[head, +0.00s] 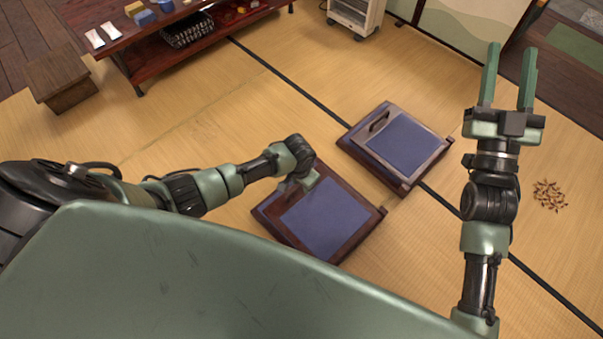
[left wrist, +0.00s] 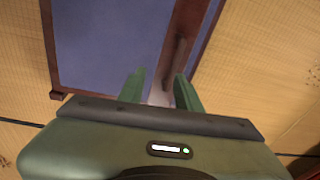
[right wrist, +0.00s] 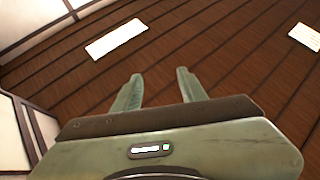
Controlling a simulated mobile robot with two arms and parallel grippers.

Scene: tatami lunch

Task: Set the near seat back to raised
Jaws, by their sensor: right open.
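The near seat (head: 327,221) is a low dark-wood frame with a blue pad, flat on the tatami. Its back looks folded down, with no part standing up. The blue pad and brown frame also show in the left wrist view (left wrist: 105,40). My left gripper (head: 306,184) is at the seat's upper-left edge, partly hidden by its own wrist. In the left wrist view its fingers (left wrist: 159,78) are apart over the frame, with a pale patch between them; contact cannot be told. My right gripper (head: 507,78) is open and empty, raised at the right.
A second seat (head: 402,145) with a blue pad and a dark handle lies flat just beyond, to the upper right. A low red-brown table (head: 150,45), a wooden stool (head: 57,78) and a wheeled cart (head: 355,15) stand farther back. Brown scraps (head: 550,195) lie at right.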

